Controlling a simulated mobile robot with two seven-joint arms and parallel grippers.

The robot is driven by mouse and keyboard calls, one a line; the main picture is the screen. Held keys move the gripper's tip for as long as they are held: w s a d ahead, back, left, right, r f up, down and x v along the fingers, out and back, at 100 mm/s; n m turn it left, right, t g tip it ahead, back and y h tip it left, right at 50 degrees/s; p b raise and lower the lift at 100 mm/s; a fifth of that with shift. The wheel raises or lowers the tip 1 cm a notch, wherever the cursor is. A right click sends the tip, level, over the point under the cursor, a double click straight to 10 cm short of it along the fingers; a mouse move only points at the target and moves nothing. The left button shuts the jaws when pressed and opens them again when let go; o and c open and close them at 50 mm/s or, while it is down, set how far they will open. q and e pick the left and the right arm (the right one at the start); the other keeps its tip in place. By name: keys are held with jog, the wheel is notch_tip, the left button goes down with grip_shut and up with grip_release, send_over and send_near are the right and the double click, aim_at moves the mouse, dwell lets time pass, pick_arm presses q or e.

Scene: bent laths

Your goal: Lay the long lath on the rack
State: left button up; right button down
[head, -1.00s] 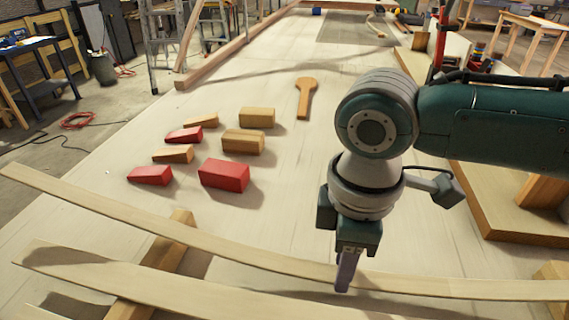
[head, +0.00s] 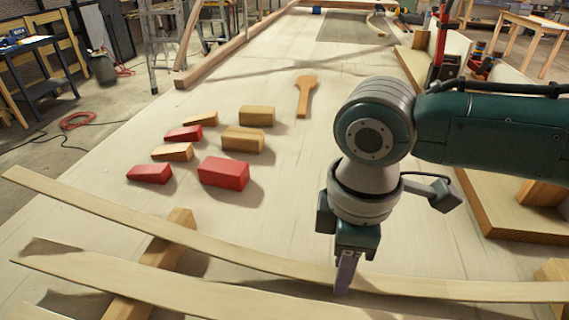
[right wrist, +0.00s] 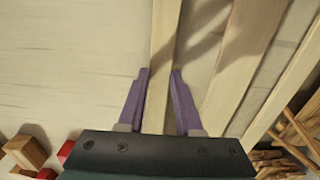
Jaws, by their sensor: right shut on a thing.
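The long, pale, bent lath (head: 245,254) runs across the head view from the left edge to the right edge. My right gripper (head: 343,290) is shut on it right of the middle, pointing down. In the right wrist view the purple fingers (right wrist: 158,72) stand on both sides of the lath (right wrist: 164,40). The lath passes over a wooden bar (head: 182,217) at the left, which looks like part of the rack; I cannot tell whether they touch. Another wooden block (head: 552,272) shows at the far right. My left gripper is not in view.
A second bent lath (head: 120,280) lies nearer, roughly alongside the first. Red blocks (head: 223,173), tan blocks (head: 243,139) and a wooden paddle-shaped piece (head: 305,95) lie farther back on the bench. A raised board (head: 500,220) is at the right.

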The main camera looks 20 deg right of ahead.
jog(key=c, duration=0.5)
grip_release()
jog(key=shift+o, duration=0.3)
jog(key=shift+o, duration=0.6)
jog(key=shift+r, duration=0.1)
jog(key=shift+r+p, duration=2.9)
jog(key=shift+p, duration=0.45)
notch_tip(320, 180, up, 7)
jog(key=p, duration=0.7)
jog(key=shift+p, duration=0.4)
